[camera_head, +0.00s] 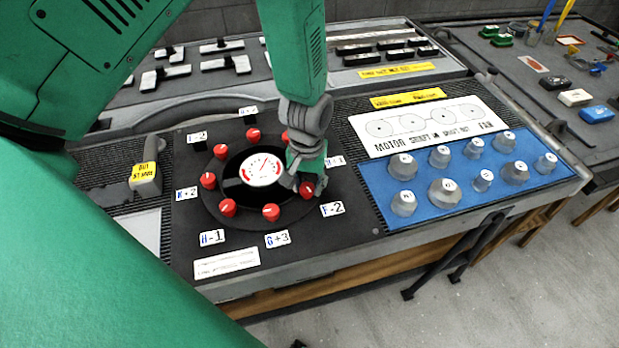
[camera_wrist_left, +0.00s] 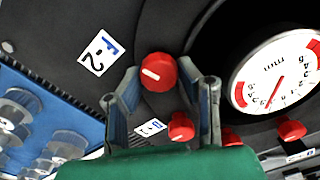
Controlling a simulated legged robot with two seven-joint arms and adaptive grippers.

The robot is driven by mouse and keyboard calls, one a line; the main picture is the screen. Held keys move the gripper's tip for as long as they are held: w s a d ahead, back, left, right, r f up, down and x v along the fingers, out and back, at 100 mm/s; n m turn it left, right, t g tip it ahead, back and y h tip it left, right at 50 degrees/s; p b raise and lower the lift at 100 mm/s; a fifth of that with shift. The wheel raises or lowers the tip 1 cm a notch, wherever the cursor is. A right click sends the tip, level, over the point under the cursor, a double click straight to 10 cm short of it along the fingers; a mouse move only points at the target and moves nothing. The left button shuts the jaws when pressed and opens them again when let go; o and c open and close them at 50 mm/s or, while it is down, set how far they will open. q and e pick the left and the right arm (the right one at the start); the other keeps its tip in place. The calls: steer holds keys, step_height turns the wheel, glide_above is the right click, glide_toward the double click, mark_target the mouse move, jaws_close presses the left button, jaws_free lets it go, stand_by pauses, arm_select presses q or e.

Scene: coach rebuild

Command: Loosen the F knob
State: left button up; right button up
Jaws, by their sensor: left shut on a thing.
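The F knob is the red round knob (camera_head: 307,189) by the "F-2" label (camera_head: 332,209), on the ring around the white dial gauge (camera_head: 261,170). In the left wrist view the knob (camera_wrist_left: 157,72) has a white pointer mark and sits between my fingertips, with the "F-2" label (camera_wrist_left: 99,53) beside it. My left gripper (camera_head: 304,184) reaches down from above and is shut on this knob; it also shows in the left wrist view (camera_wrist_left: 163,80). The gripper partly covers the knob in the head view. My right gripper is in neither view.
Several other red knobs (camera_head: 270,212) ring the gauge, each near a small label. A blue mat (camera_head: 375,182) with grey lettered knobs lies to the right. A grey handle with a yellow tag (camera_head: 145,175) stands left. Blocks and a yellow sign (camera_head: 398,70) are behind.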

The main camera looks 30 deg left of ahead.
arm_select(q)
steer(key=n+p, duration=0.1)
steer(key=n, duration=0.3)
steer(key=shift+s+p, duration=0.35)
steer(key=shift+s, duration=0.05)
steer(key=shift+f+n+p, duration=0.1)
steer(key=shift+n+p, duration=0.2)
steer(key=shift+n, duration=0.5)
steer(key=shift+d, duration=0.1)
steer(key=o, duration=1.1)
steer(key=shift+o, duration=0.2)
steer(key=shift+w+d, duration=0.1)
